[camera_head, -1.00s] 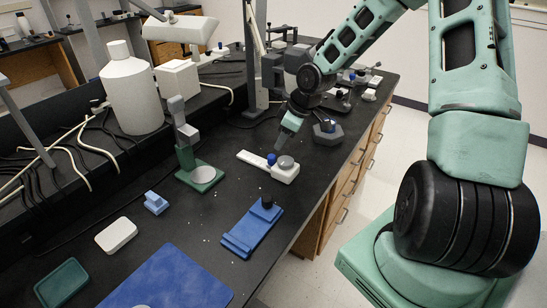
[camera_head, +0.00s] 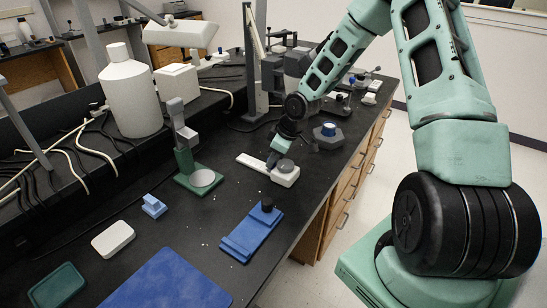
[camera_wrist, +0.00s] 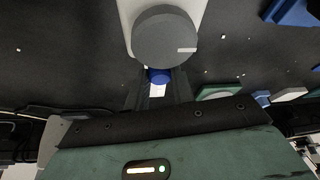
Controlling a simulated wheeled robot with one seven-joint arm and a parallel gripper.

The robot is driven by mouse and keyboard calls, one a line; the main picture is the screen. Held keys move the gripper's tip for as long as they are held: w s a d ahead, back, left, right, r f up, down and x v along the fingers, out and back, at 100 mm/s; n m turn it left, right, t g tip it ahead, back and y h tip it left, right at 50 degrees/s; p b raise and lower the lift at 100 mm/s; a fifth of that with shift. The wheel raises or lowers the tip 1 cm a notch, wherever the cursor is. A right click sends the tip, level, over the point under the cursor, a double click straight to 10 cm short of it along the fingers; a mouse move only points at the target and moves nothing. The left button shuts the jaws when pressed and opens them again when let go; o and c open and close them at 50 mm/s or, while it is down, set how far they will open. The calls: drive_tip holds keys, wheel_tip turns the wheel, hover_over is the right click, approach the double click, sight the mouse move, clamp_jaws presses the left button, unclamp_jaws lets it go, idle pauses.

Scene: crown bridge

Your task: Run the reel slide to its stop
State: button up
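The white reel slide device (camera_head: 287,178) lies on the black bench, with a long pale strip (camera_head: 250,161) running to the left and a grey round disc (camera_head: 285,166) on its near end. In the wrist view the grey disc (camera_wrist: 165,36) is at the top, and a small blue knob (camera_wrist: 158,76) stands beside it over the white strip. My gripper (camera_wrist: 159,92) is over the strip, its dark fingers apart on either side of the blue knob. I cannot tell whether they touch it. In the head view my gripper (camera_head: 273,158) hides the knob.
A green-based stand (camera_head: 203,179) is to the left. A blue plate with a black knob (camera_head: 252,232) lies nearer on the bench. A grey hexagonal base with a blue top (camera_head: 328,134) is close on the right. Bare bench lies between the device and the blue plate.

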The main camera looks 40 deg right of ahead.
drive_tip(key=w+a, duration=0.1)
drive_tip(key=w, duration=0.2)
drive_tip(key=w+a, duration=0.1)
drive_tip(key=w, duration=0.2)
drive_tip(key=w+a+p, duration=0.1)
drive_tip(key=w, duration=0.2)
drive_tip(key=shift+w+a, duration=0.15)
drive_tip(key=shift+w, duration=0.05)
drive_tip(key=o, duration=0.7)
drive_tip(key=v, duration=1.7)
drive_tip(key=shift+s+r, duration=0.2)
